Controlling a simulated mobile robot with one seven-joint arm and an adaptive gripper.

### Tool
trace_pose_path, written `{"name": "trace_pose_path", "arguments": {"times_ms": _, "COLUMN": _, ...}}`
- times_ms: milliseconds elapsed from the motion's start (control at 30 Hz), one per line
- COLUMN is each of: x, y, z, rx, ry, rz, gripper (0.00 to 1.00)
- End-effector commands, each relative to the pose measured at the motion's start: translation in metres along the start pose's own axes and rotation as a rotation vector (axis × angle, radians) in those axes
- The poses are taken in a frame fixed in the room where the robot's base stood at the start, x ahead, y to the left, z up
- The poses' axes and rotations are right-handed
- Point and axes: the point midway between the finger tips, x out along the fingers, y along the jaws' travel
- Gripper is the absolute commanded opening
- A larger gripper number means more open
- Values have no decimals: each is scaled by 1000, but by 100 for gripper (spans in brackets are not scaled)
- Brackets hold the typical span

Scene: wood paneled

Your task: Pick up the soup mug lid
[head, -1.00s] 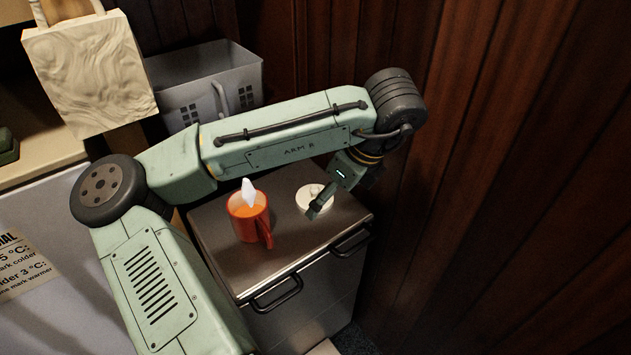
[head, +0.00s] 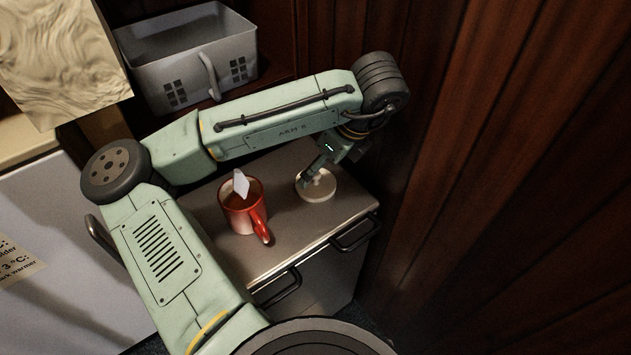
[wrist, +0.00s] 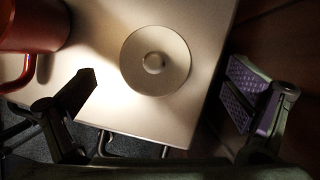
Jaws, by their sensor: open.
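The soup mug lid (head: 322,187) is a round pale disc with a small knob in its middle. It lies flat on the grey cabinet top (head: 290,228), right of a red mug (head: 240,213). In the wrist view the lid (wrist: 140,72) shows whole, knob up, near the cabinet's edge. Whether a fingertip touches the lid I cannot tell.
The red mug, with a white tag or spoon-like piece (head: 241,184) in it, stands close to the left; it also shows in the wrist view (wrist: 35,28). A grey basket (head: 190,65) is behind. A wood-paneled wall (head: 480,180) stands close on the right.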

Motion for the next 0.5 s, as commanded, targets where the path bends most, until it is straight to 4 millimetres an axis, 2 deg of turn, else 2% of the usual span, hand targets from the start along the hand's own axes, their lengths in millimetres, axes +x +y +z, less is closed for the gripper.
{"name": "trace_pose_path", "arguments": {"times_ms": 300, "x": 43, "y": 7, "z": -2, "rx": -2, "ry": 1, "rz": 2, "gripper": 97}}
{"name": "trace_pose_path", "arguments": {"times_ms": 500, "x": 48, "y": 7, "z": -2, "rx": -1, "ry": 1, "rz": 0, "gripper": 97}}
